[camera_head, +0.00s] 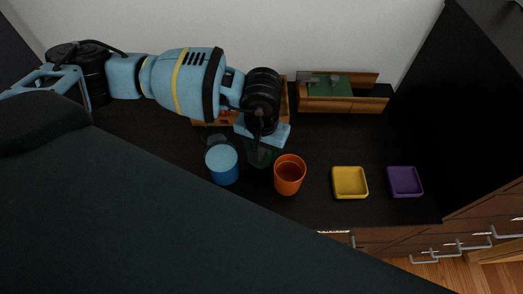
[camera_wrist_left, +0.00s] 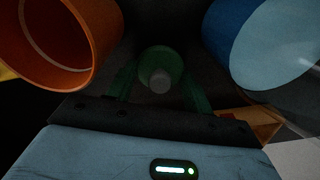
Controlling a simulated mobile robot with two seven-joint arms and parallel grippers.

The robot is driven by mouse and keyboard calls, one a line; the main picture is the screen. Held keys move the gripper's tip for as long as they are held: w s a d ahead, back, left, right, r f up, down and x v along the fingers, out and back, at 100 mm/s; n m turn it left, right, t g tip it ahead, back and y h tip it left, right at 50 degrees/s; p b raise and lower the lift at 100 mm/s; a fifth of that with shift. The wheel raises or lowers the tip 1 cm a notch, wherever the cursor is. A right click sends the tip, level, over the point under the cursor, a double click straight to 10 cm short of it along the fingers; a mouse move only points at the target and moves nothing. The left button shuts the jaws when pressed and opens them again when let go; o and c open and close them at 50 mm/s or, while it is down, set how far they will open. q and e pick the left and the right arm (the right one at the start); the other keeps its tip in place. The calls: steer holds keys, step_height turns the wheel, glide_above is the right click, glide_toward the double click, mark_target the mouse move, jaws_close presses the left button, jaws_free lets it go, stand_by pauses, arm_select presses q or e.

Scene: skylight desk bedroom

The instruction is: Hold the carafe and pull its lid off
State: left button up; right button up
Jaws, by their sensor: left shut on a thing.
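A dark green thing, which looks like the carafe (camera_head: 260,157), stands on the dark desktop between a blue cup and an orange cup. My left gripper (camera_head: 262,143) is above it, pointing down and shut on it. In the left wrist view, the round green carafe (camera_wrist_left: 160,66) with a small grey end lies between the fingers of my left gripper (camera_wrist_left: 160,85). The picture is too dark to tell whether the fingers are on the lid or the neck. The carafe's lower part is mostly hidden. My right gripper is not in view.
The blue cup (camera_head: 222,166) stands close on the left and the orange cup (camera_head: 289,176) close on the right. Yellow (camera_head: 350,183) and purple (camera_head: 405,182) trays lie further right. A wooden box (camera_head: 342,105) with green inside stands behind, by the wall.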

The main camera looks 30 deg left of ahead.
mark_target(262, 150)
arm_select(q)
steer(key=shift+f, duration=0.5)
steer(key=shift+f, duration=0.1)
steer(key=o, duration=1.1)
steer(key=shift+r, duration=0.3)
step_height(262, 150, up, 12)
steer(key=shift+f, duration=0.15)
